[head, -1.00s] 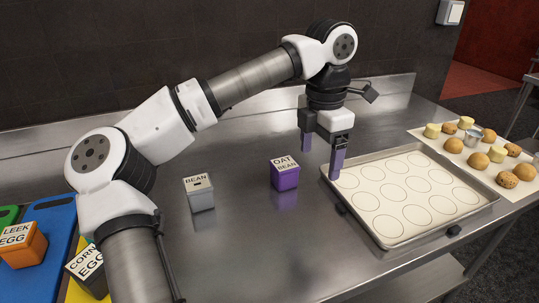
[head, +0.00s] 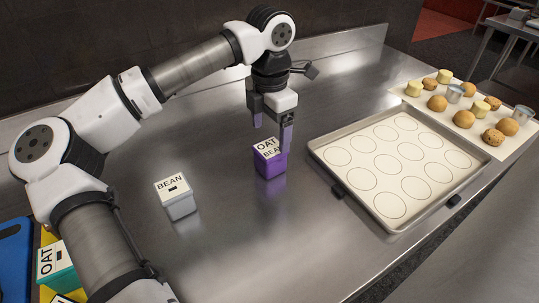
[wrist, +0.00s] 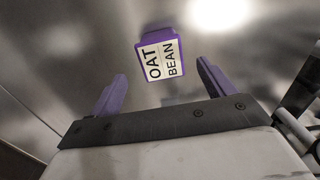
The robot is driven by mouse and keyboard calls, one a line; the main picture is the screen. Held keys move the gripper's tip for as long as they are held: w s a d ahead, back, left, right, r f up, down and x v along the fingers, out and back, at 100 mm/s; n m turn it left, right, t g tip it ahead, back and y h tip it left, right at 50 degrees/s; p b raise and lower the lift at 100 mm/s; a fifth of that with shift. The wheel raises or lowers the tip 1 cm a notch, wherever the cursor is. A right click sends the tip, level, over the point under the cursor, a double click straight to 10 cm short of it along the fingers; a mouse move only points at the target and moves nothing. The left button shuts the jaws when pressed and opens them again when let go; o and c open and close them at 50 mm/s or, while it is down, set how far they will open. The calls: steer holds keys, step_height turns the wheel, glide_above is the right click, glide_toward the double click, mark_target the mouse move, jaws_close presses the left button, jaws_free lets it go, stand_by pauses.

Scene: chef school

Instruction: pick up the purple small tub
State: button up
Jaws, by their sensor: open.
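The purple small tub (head: 270,162) stands on the steel counter, with a white lid label reading OAT BEAN. In the wrist view the tub (wrist: 160,53) lies ahead of my fingers, roughly centred between them. My gripper (head: 272,132) points down just behind and above the tub in the head view, and one finger overlaps the tub's lid edge there. In the wrist view my gripper (wrist: 165,90) has its two purple fingers wide apart with nothing between them. The tub is not held.
A grey tub (head: 177,199) labelled BEAN stands to the left. A baking tray (head: 352,205) with printed circles lies to the right. Beyond it a white sheet (head: 515,145) holds buns and small cups. A teal tub (head: 58,267) stands at the lower left. The front counter is clear.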

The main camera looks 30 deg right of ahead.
mark_target(270, 148)
steer(key=shift+s+f+p, duration=0.1)
steer(key=shift+f+p, duration=1)
steer(key=shift+f, duration=2.5)
steer(key=shift+c, duration=0.4)
steer(key=c, duration=1.1)
steer(key=shift+r, duration=0.1)
